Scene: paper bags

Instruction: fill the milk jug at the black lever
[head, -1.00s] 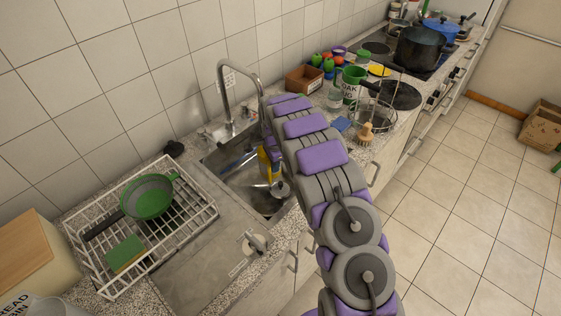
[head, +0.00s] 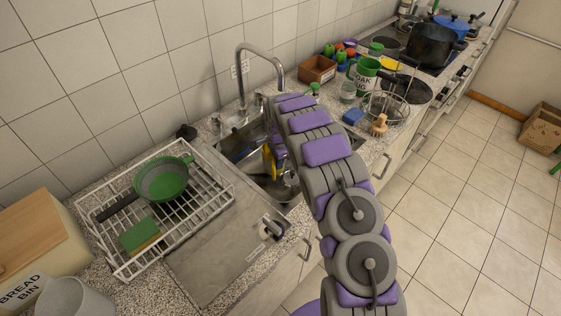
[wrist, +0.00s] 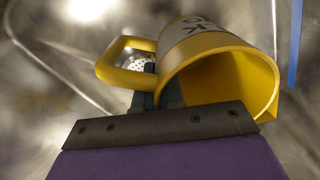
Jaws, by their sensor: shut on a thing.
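In the wrist view my gripper (wrist: 158,98) is shut on the yellow jug (wrist: 225,75), with its dark fingers at the jug's wall beside the yellow handle (wrist: 108,62). The jug's open mouth faces the wrist camera, and part of its dark lettering shows. In the head view the yellow jug (head: 269,162) is a small patch over the sink (head: 285,187), partly hidden by my arm. A curved metal tap (head: 241,75) stands behind the sink. A small black piece (head: 186,131) is left of the tap; I cannot tell if it is the black lever.
The sink holds metal ware.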

